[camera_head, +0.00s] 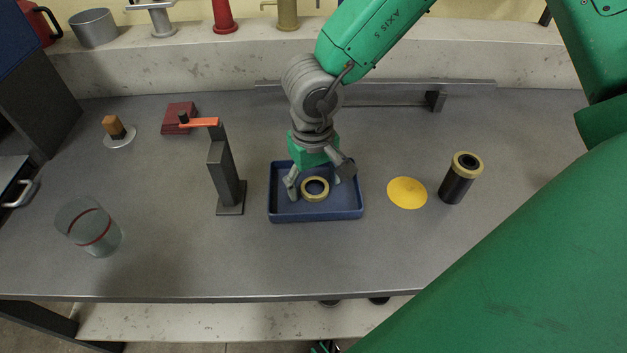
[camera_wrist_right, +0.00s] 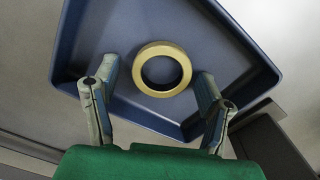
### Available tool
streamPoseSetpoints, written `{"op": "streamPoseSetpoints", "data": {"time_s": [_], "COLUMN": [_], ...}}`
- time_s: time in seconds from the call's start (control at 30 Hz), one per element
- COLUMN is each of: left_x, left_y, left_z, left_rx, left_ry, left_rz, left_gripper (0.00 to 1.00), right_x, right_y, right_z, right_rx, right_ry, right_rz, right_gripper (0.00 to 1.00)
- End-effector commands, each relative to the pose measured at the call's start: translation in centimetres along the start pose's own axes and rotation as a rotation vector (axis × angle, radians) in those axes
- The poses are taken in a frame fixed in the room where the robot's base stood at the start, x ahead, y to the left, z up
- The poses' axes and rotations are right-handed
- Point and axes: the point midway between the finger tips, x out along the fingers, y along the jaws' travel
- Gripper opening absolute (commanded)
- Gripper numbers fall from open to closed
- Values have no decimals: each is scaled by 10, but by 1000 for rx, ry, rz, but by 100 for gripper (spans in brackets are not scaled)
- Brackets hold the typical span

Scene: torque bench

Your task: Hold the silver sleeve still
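I cannot pick out a silver sleeve for certain in either view. A dark cylinder with a brass-coloured rim (camera_head: 460,178) stands upright at the right of the bench. A brass-coloured ring (camera_head: 315,189) lies flat in the blue tray (camera_head: 318,217); it also shows in the right wrist view (camera_wrist_right: 162,69). My right gripper (camera_head: 316,182) points down over the tray with its fingers apart, one on either side of the ring. In the right wrist view the open fingers (camera_wrist_right: 157,75) show gaps to the ring. My left gripper is not in view.
A dark post with an orange arm (camera_head: 224,170) stands left of the tray. A yellow disc (camera_head: 407,193) lies to its right. A clear cylinder with a red band (camera_head: 90,228) and a red box (camera_head: 179,117) are at left. The front middle is clear.

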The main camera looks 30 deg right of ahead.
Motion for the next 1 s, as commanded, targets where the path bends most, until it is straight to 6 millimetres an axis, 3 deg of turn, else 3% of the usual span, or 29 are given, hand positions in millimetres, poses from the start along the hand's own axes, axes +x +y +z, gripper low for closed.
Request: {"op": "streamPoseSetpoints", "data": {"time_s": [0.2,0.7,1.0], "left_x": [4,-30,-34], "left_y": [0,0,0], "left_z": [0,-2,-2], "left_rx": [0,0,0], "left_ry": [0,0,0], "left_rz": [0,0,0], "left_gripper": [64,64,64], "right_x": [-4,-104,-124], "right_y": [0,0,0], "right_z": [0,0,0], "right_rx": [2,2,1], "right_ry": [1,2,0], "right_rz": [-2,-2,-2], "right_gripper": [64,64,64]}}
